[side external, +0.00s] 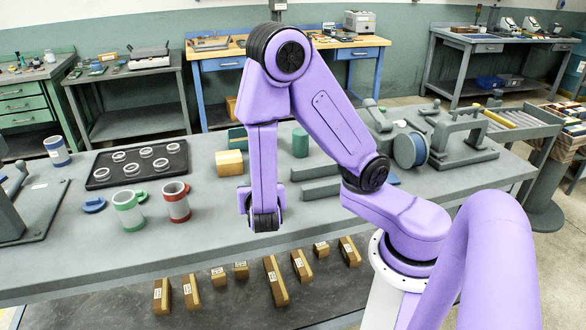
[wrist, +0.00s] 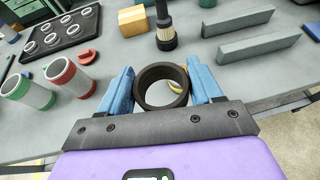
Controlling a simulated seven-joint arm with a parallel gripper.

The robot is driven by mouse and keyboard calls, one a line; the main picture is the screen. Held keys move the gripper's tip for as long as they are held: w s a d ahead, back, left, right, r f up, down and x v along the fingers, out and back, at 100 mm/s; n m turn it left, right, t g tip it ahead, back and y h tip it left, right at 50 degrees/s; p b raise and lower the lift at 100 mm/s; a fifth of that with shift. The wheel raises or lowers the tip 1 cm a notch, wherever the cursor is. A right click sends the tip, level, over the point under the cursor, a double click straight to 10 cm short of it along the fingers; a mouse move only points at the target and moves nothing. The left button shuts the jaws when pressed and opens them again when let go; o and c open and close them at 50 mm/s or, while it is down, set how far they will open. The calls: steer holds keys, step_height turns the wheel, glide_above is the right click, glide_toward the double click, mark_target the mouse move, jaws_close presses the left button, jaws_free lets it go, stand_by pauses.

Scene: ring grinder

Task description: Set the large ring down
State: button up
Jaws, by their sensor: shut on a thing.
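A large dark ring (wrist: 163,86) sits between the two blue fingers of my gripper (wrist: 160,74) in the wrist view. The fingers press on it from left and right, and its round opening faces the camera. A small yellow curved piece shows at the ring's right side; I cannot tell what it is. In the side external view my gripper hangs over the front part of the grey workbench (side external: 330,225). There the ring is hidden or cannot be told apart from the wrist. How high the ring is above the bench is unclear.
A black tray (side external: 100,184) of several small rings lies left, with a green-rimmed cup (side external: 129,215) and red-rimmed cup (side external: 177,206) nearby. A wooden block (side external: 229,163), green cylinder (side external: 300,143) and grey bars (wrist: 245,44) stand behind. A dark flashlight-like object (wrist: 165,30) stands beyond the ring.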

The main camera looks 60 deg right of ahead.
steer(key=w+d+m+g+h, duration=0.1)
steer(key=d+m+g+h, duration=0.35)
steer(key=d, duration=1.65)
steer(key=s+d+m+g+y, duration=0.3)
steer(key=s+d+m+g, duration=0.45)
steer(key=d, duration=0.95)
steer(key=shift+n+h, duration=0.35)
steer(key=shift+n, duration=0.25)
steer(key=w+d+f, duration=0.1)
steer(key=d+f, duration=0.2)
steer(key=w+d+f, duration=0.2)
steer(key=d+f, duration=0.1)
steer(key=d, duration=0.1)
steer(key=w+d+f, duration=0.1)
steer(key=d+f, duration=0.2)
steer(key=d, duration=0.1)
steer(key=shift+w+d, duration=0.15)
steer(key=shift+w, duration=0.1)
steer(key=shift+w+d+f, duration=0.1)
steer(key=shift+f, duration=0.15)
steer(key=shift+w+d+f, duration=0.1)
steer(key=shift+f, duration=1.5)
steer(key=shift+f, duration=0.1)
